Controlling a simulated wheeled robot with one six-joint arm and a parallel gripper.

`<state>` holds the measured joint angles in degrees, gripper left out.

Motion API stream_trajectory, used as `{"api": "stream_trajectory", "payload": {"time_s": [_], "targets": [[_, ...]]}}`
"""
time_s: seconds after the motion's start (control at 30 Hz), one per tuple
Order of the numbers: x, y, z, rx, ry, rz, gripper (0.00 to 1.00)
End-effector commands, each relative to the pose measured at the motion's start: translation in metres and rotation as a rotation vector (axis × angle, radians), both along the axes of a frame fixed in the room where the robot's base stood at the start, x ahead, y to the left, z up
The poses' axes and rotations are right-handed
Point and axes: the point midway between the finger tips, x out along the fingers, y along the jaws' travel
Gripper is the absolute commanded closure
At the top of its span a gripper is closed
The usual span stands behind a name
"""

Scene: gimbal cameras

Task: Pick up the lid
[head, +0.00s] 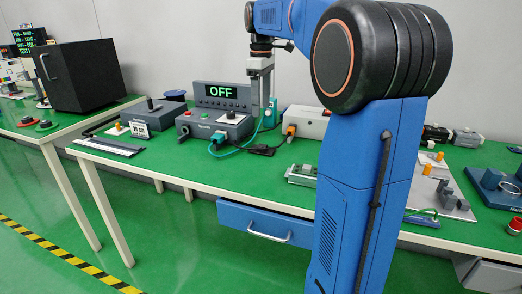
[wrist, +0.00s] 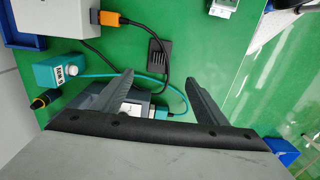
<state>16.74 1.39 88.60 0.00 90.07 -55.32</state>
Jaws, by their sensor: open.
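I cannot make out for certain which thing is the lid. A dark blue round piece (head: 174,95) with a flat top sits at the back of the table, behind the grey boxes. A small flat black ridged piece (head: 261,150) lies on the green tabletop with a cable running to it. It also shows in the wrist view (wrist: 159,58), beyond my fingertips. My gripper (head: 261,103) points down above the table, beside the display reading OFF. In the wrist view my gripper (wrist: 158,75) has its two fingers wide apart with nothing held between them.
A grey control box (head: 216,125) with teal cables stands near my gripper. A white box (head: 307,121) with an orange plug is to its right. A metal fixture (head: 301,174) lies near the front edge. Bare green tabletop (head: 190,160) shows at the front left.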

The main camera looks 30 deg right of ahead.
Motion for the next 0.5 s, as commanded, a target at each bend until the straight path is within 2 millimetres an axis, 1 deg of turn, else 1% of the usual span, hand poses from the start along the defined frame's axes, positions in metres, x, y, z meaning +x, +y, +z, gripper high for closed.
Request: {"api": "stream_trajectory", "payload": {"time_s": [0.03, 0.3, 0.4, 0.5], "targets": [[-0.001, 0.0, -0.01, 0.001, 0.002, 0.0, 0.33], [-0.001, 0.0, -0.057, 0.001, 0.002, -0.001, 0.33], [-0.001, 0.0, -0.073, 0.0, 0.001, -0.001, 0.33], [-0.001, 0.0, -0.084, 0.0, 0.0, -0.001, 0.33]]}}
